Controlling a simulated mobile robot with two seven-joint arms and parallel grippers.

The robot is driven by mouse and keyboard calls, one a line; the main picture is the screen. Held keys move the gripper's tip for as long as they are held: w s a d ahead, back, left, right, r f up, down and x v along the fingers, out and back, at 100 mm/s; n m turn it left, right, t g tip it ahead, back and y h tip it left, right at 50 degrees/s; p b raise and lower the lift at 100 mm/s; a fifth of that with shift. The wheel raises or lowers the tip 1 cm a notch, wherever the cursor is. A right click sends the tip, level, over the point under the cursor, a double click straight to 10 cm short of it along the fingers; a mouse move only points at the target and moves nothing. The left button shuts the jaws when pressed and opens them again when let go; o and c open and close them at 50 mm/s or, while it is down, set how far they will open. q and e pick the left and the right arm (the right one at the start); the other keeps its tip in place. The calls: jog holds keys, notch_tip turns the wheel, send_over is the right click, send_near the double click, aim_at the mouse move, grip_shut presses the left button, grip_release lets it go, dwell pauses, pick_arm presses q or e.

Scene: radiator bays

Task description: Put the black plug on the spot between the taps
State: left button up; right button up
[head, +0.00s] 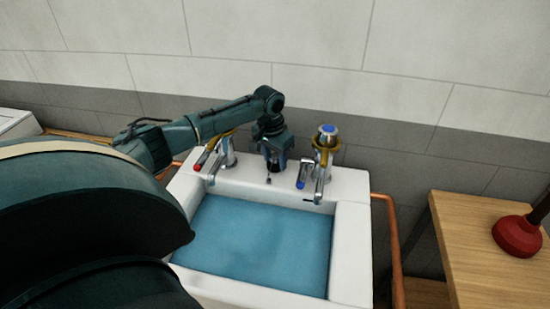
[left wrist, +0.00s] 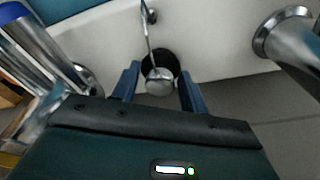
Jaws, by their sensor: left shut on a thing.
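The black plug (left wrist: 158,58) shows in the left wrist view as a dark disc behind a round chrome knob, with a thin chain running up from it. My left gripper (left wrist: 160,88) is shut on it, one blue finger on each side. In the head view my left gripper (head: 273,168) points down over the sink's back ledge, between the red-marked tap (head: 226,153) and the blue-topped tap (head: 326,150). The plug is mostly hidden there. I cannot tell whether it touches the ledge. My right gripper is not in view.
The white sink (head: 348,245) holds blue water (head: 265,238). Tap spouts and levers stand close on both sides of the gripper. Copper pipe (head: 397,250) runs at the right. A wooden bench (head: 480,275) carries a red plunger (head: 517,236). The tiled wall is close behind.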

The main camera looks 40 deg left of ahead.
aim_at(272, 159)
pick_arm(q)
jog(key=shift+f, duration=0.3)
jog(key=o, duration=1)
notch_tip(272, 159, up, 12)
jog(key=s, duration=0.1)
jog(key=shift+s+r, duration=0.15)
jog(key=shift+s, duration=0.05)
